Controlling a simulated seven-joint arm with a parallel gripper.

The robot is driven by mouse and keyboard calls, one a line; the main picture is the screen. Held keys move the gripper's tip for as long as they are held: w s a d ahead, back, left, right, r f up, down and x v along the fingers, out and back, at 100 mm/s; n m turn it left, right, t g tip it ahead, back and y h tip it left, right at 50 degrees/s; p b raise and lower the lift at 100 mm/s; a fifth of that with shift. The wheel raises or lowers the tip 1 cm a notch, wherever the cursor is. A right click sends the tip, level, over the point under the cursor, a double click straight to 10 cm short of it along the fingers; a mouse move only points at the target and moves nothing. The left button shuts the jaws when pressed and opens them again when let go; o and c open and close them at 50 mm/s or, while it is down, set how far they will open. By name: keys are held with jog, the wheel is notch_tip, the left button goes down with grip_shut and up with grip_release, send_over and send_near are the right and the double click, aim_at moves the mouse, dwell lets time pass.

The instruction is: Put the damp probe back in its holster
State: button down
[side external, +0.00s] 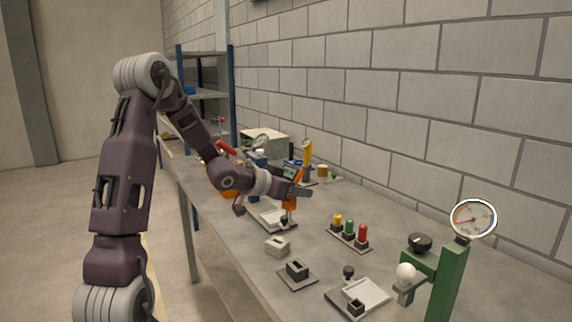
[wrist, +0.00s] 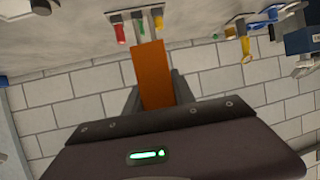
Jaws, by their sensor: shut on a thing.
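My gripper (side external: 299,191) is shut on an upright orange piece (side external: 291,196), which looks like the damp probe's handle. It hangs over a small pale tray (side external: 262,219) with a black knob; whether its lower end touches is unclear. In the wrist view, the orange piece (wrist: 153,75) sits between the two fingers (wrist: 155,96). No holster is plainly marked. A dark slotted block (side external: 297,267) on a plate and a pale slotted block (side external: 277,246) stand nearer the camera; I cannot tell whether either is the holster.
Yellow, green and red pieces (side external: 349,231) stand in a row right of my gripper. A green post with a dial gauge (side external: 473,218) and another pale tray (side external: 367,293) are at front right. A yellow-topped tool (side external: 307,151) stands behind. A block wall bounds the bench's far side.

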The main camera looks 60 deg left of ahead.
jog(key=s+d+f+m+h, duration=0.1)
jog(key=d+f+m+h, duration=0.1)
jog(key=d+f, duration=0.5)
jog(key=shift+s+f+t, duration=0.15)
jog(key=shift+f+t, duration=0.15)
jog(key=shift+f, duration=0.65)
jog(key=shift+f, duration=0.35)
jog(key=shift+f, duration=1.5)
jog(key=shift+f, duration=0.1)
jog(key=c, duration=1)
grip_release()
jog(key=shift+o, duration=0.2)
